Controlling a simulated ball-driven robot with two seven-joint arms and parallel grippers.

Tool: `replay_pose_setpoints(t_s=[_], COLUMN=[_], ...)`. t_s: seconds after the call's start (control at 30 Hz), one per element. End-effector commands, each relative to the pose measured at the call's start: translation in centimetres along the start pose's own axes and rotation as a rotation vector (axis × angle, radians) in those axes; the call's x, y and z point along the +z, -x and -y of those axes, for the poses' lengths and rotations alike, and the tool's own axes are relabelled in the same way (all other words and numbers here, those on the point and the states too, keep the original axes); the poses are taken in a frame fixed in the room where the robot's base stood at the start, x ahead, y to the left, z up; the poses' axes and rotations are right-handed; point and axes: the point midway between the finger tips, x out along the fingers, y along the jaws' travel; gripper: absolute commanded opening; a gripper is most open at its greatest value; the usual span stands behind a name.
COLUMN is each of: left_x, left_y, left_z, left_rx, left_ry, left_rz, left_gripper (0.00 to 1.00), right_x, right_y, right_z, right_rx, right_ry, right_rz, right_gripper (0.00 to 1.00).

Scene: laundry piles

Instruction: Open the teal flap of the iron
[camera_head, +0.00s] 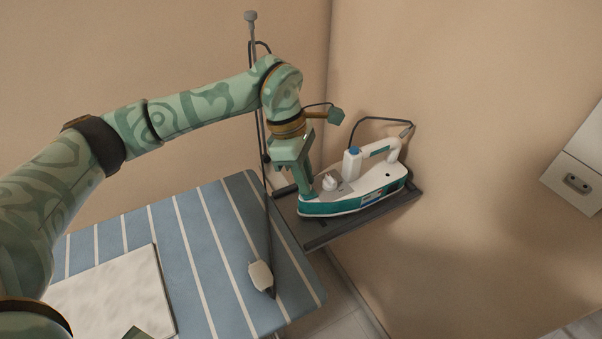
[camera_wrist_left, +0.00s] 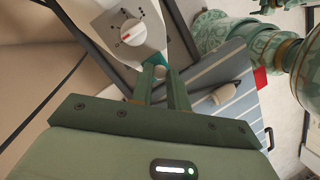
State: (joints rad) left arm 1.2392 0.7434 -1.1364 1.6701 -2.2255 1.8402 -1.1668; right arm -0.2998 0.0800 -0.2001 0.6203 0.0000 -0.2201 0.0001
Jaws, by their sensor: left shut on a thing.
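The iron (camera_head: 350,190), white with a teal lower body, a blue cap and a white dial, sits on a dark rest at the end of the ironing board. Its tip points left. My left gripper (camera_head: 307,193) reaches down to the tip and is shut on the teal flap there. In the left wrist view my left gripper's fingers (camera_wrist_left: 160,82) close on the small teal flap (camera_wrist_left: 161,60) just below the white dial (camera_wrist_left: 131,32). The fingers hide most of the flap, so its angle cannot be told. My right gripper does not show clearly; only a green tip shows at the bottom edge.
The blue striped ironing board (camera_head: 190,235) carries a folded pale cloth (camera_head: 115,295). A grey-white piece on a cord (camera_head: 261,276) lies near its right edge. A thin pole (camera_head: 254,90) stands behind. Walls close in behind and right of the iron rest (camera_head: 375,215).

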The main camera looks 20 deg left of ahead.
Motion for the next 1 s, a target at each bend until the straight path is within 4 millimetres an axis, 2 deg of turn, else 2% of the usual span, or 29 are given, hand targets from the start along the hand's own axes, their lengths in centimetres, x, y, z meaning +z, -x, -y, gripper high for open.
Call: replay_pose_setpoints(t_s=[0.03,0.1,0.3,0.6,1.0], left_x=[0.4,0.6,1.1,1.7,1.9], left_y=[0.7,0.8,0.5,0.1,0.1], left_z=[-0.2,-0.3,-0.9,-1.6,-1.7], left_rx=[-0.015,-0.05,-0.149,-0.264,-0.316], left_ry=[0.008,0.023,0.064,0.111,0.13], left_rz=[-0.024,-0.062,-0.168,-0.29,-0.342], left_gripper=[0.0,0.0,0.0,0.0,0.0], right_x=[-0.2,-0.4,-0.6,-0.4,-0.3], right_y=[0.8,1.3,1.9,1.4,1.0], right_z=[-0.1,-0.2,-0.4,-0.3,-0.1], right_rx=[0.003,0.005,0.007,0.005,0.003], right_ry=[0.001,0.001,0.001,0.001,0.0], right_rz=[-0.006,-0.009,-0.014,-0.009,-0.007], right_gripper=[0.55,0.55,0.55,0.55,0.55])
